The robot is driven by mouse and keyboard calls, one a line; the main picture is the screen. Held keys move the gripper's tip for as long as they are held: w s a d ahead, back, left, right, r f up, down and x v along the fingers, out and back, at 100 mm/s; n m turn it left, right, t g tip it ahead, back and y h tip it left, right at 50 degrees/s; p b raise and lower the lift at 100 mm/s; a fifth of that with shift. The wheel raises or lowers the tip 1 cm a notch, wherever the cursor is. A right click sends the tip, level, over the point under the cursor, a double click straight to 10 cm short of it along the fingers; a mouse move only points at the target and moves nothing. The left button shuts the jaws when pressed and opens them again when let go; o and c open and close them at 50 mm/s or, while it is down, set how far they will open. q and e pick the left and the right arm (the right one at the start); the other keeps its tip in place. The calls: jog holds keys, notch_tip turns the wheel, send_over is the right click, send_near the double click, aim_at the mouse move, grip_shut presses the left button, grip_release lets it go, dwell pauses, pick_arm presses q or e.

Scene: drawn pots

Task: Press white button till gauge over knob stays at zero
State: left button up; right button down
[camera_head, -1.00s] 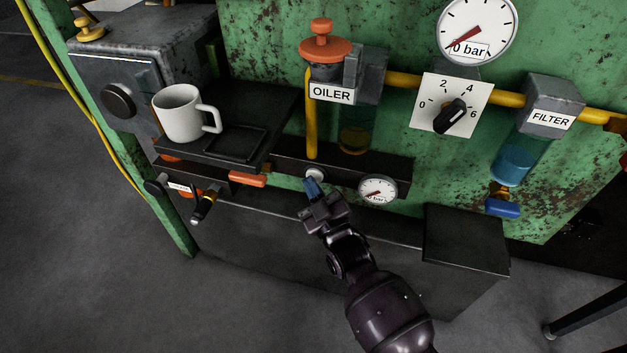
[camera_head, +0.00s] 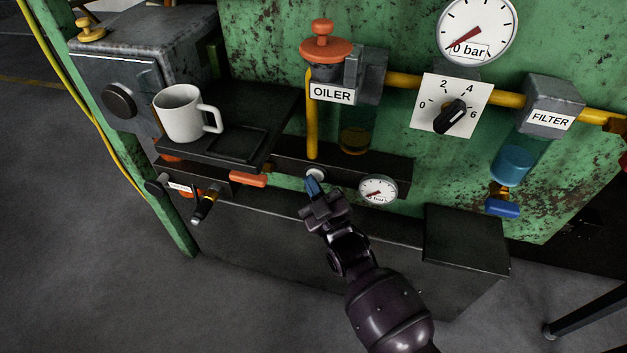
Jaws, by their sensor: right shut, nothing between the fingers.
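The white button (camera_head: 317,174) is on the dark strip below the oiler. My right gripper (camera_head: 313,184) is shut and empty, its blue fingertips right at the button's lower edge. I cannot tell whether they press it. The black knob (camera_head: 451,117) sits on a white plate marked 0, 2, 4, 6 and points down-left to up-right. The large gauge (camera_head: 478,28) over the knob reads "0 bar" on its label, and its red needle points lower left, near that label. My left gripper is not in view.
A smaller gauge (camera_head: 378,190) sits just right of the button. A white mug (camera_head: 181,113) stands on the dark shelf at left. The oiler (camera_head: 332,94) with a red knob is above, and the filter (camera_head: 514,165) is at right. A yellow pipe (camera_head: 405,80) crosses the panel.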

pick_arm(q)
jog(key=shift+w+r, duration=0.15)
pick_arm(e)
jog(key=shift+d, duration=0.2)
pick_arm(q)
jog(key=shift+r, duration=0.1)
pick_arm(e)
jog(key=shift+s+r, duration=0.1)
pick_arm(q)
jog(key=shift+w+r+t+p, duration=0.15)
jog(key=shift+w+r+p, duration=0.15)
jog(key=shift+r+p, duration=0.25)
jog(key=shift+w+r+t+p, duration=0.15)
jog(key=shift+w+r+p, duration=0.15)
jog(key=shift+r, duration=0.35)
pick_arm(e)
jog(key=s+a, duration=0.2)
jog(key=s, duration=0.3)
jog(key=shift+s, duration=0.4)
